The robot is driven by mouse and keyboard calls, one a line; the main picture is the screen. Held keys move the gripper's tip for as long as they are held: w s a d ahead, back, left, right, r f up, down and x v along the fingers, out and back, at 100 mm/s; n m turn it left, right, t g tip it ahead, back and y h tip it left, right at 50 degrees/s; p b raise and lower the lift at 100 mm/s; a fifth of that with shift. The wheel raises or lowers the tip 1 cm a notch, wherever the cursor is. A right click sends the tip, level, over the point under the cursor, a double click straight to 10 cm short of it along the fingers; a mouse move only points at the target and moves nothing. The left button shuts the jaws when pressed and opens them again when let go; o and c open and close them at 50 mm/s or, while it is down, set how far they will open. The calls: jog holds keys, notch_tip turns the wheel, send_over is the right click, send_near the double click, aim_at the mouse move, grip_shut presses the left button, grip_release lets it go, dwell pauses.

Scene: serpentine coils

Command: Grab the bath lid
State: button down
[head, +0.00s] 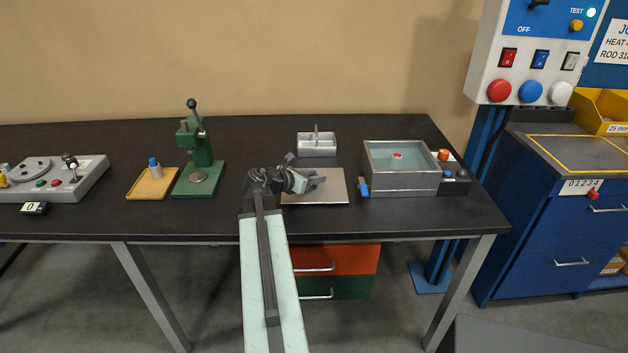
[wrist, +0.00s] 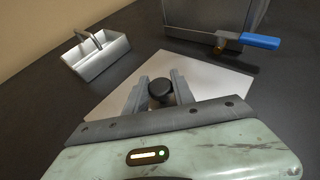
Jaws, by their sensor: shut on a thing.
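The bath lid (head: 334,192) is a flat pale metal plate on the dark bench, left of the bath. It also shows in the wrist view (wrist: 218,82), with a round black knob (wrist: 160,90) at its middle. My gripper (head: 314,182) is over the lid. In the wrist view my gripper's fingers (wrist: 160,78) stand on either side of the knob, shut on it. The lid appears flat at bench level; I cannot tell whether it touches the bench. The open bath (head: 401,186) holds greenish liquid and a small red-and-white item.
A small metal tray with an upright handle (head: 317,149) stands behind the lid. The bath's blue-handled tap (head: 364,188) projects close to the lid's right side. A green press (head: 199,165) and a yellow tray (head: 151,186) stand to the left.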

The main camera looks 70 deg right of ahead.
notch_tip(320, 180, up, 10)
jog(key=p, duration=0.9)
jog(key=shift+f, duration=0.1)
